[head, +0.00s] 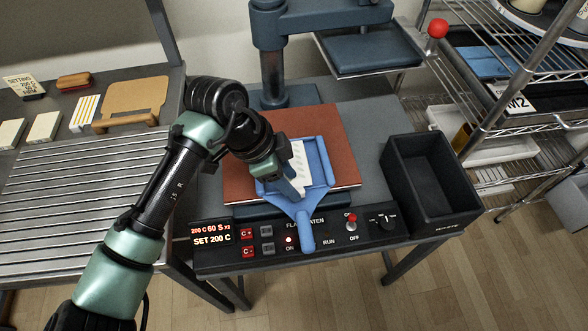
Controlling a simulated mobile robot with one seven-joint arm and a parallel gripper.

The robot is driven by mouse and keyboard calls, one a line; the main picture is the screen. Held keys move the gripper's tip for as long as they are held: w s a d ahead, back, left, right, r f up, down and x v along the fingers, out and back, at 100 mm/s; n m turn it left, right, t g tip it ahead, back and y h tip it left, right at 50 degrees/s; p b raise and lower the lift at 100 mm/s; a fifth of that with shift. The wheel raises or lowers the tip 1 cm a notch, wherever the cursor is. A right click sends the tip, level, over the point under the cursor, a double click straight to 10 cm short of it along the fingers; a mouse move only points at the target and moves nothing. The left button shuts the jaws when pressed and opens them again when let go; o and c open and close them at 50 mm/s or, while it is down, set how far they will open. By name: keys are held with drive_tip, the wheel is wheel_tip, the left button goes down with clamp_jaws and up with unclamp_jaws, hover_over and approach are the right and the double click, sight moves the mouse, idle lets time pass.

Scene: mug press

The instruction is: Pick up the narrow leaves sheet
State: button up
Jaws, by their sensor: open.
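A narrow white sheet (298,163) with faint grey marks lies in a blue tray with a handle (306,228). I take it for the leaves sheet, but its print is too small to be sure. The tray sits on a reddish-brown pad (236,127) on the press table. My gripper (294,188) is over the tray, pointing down at the sheet's near left side. It is open. My wrist and fingers hide part of the sheet, and I cannot tell whether the fingers touch it.
The press column (273,75) stands behind the pad, with its dark upper plate (366,50) swung right. A black waste bin (432,185) stands at the right, a control panel (330,240) in front. White cards (45,126) and a striped sheet (84,113) lie on the left bench.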

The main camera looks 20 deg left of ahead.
sight(293, 166)
drive_tip(key=shift+x, duration=1.85)
drive_tip(key=shift+a, duration=0.1)
clamp_jaws()
